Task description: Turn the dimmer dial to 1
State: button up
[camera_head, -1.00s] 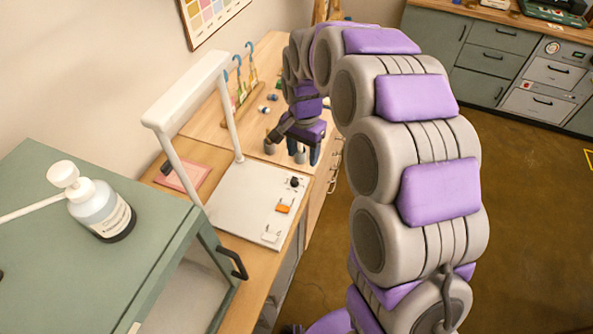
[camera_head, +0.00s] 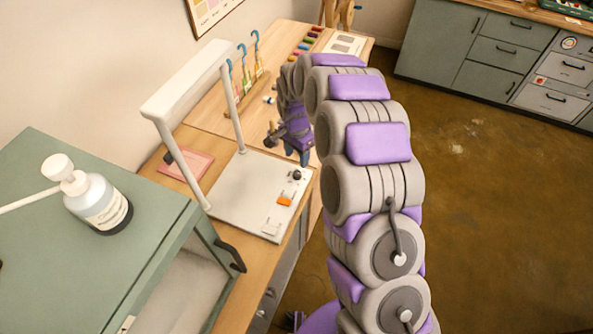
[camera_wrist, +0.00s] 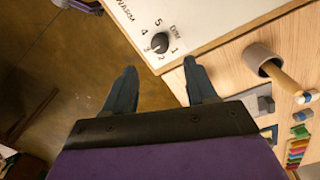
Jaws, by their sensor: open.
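The dimmer dial (camera_head: 296,175) is a small black knob on the white base plate (camera_head: 240,190) of the lamp stand. In the wrist view the dial (camera_wrist: 160,42) shows beside the letters DIM, with the numbers 1 to 5 around it. I cannot tell for sure which number its pointer faces. My gripper (camera_wrist: 159,67) is open and empty, its two dark fingers spread, with the dial showing beyond the gap between them. In the head view my gripper (camera_head: 288,144) hangs near the plate's far right corner, apart from the dial.
An orange switch (camera_head: 285,200) and a white switch (camera_head: 271,227) sit on the same plate. The lamp's white frame (camera_head: 190,80) rises over it. A grey-green cabinet with a bottle (camera_head: 97,199) stands at left.

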aim_at(297, 172)
notch_tip(297, 172, down, 9)
jog(key=shift+r, duration=0.2)
jog(key=shift+d, duration=0.1)
jog(key=shift+c, duration=0.2)
jog(key=c, duration=1)
